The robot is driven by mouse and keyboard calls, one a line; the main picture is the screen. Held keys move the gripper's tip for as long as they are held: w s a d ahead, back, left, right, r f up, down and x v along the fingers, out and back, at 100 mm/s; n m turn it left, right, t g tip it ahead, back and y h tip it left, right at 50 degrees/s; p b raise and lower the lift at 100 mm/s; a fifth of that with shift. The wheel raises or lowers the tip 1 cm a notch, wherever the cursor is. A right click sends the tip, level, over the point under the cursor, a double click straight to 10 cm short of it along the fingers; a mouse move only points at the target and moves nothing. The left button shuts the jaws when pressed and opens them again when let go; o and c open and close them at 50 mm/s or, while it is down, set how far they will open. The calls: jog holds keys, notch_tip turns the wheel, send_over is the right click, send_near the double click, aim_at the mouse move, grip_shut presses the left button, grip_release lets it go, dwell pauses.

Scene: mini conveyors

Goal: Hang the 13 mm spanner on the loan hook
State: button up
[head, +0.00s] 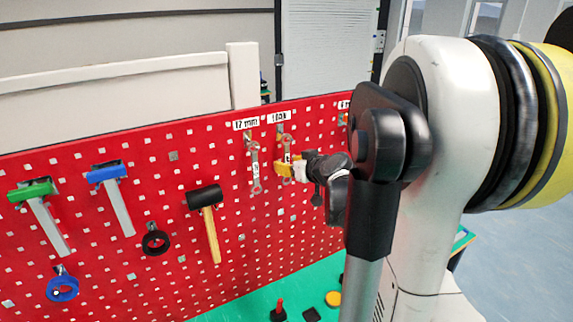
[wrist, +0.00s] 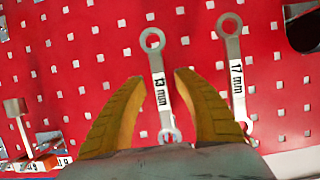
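The 13 mm spanner (wrist: 159,85), silver with a white label, lies along the red pegboard between my gripper's yellow fingers. It also shows in the head view (head: 287,146), below the "LOAN" label (head: 279,116). Its upper end is close to the loan hook (head: 280,129); I cannot tell for sure that the hook bears it. My gripper (wrist: 159,76) is open, with a gap on each side of the spanner. In the head view my gripper (head: 286,168) is at the spanner's lower half. The hook end is partly covered in the wrist view.
A 17 mm spanner (wrist: 236,75) hangs beside it, close to one finger. An empty hook (wrist: 19,120) is on the other side. Hammers (head: 205,205) and rings (head: 155,240) hang farther left. A green surface (head: 245,306) with small items lies below.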

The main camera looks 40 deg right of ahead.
jog(key=v, duration=1.1)
jog(key=a+f+n+g+y+b, duration=0.25)
jog(key=a+f+b, duration=1)
jog(key=a, duration=0.65)
jog(key=s+a+f+g+b, duration=0.2)
jog(key=s+a+f+b, duration=0.2)
jog(key=a+f, duration=0.2)
jog(key=s+a+f+g+b, duration=0.1)
jog(key=s+a+f+b, duration=0.4)
jog(key=f, duration=0.6)
jog(key=shift+s+a+f+g, duration=0.2)
jog(key=shift+a+f+g, duration=0.15)
jog(key=shift+a, duration=0.6)
jog(key=shift+y, duration=0.25)
